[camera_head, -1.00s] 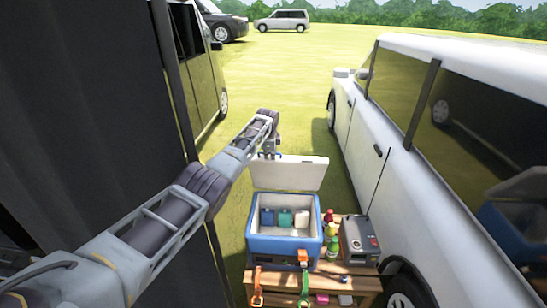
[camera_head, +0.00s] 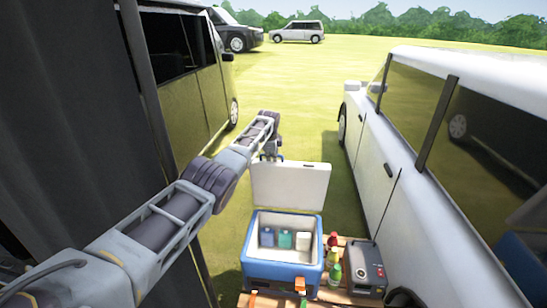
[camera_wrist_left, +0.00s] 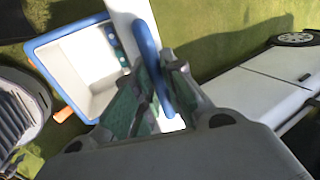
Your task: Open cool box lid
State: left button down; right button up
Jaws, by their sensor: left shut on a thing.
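The blue cool box (camera_head: 282,273) stands on a wooden table, with its white lid (camera_head: 292,186) raised at the back and its white inside showing. Several small teal and white items (camera_head: 285,239) are inside. My left gripper (camera_head: 270,157) is at the lid's top left edge. In the left wrist view its fingers (camera_wrist_left: 165,92) are shut on a blue handle bar (camera_wrist_left: 150,42) beside the white lid (camera_wrist_left: 128,14). The open box (camera_wrist_left: 85,68) shows at the left there. My right gripper is not in view.
Bottles (camera_head: 334,266) and a grey appliance (camera_head: 363,267) stand right of the box on the wooden table (camera_head: 335,297). A white car (camera_head: 385,165) is close on the right and a dark van (camera_head: 185,75) on the left. Grass behind the lid is clear.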

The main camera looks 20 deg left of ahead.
pick_arm(q)
jog(key=c, duration=1.5)
grip_release()
jog(key=shift+r, duration=0.15)
jog(key=shift+v, duration=3.55)
jog(key=shift+s, duration=0.15)
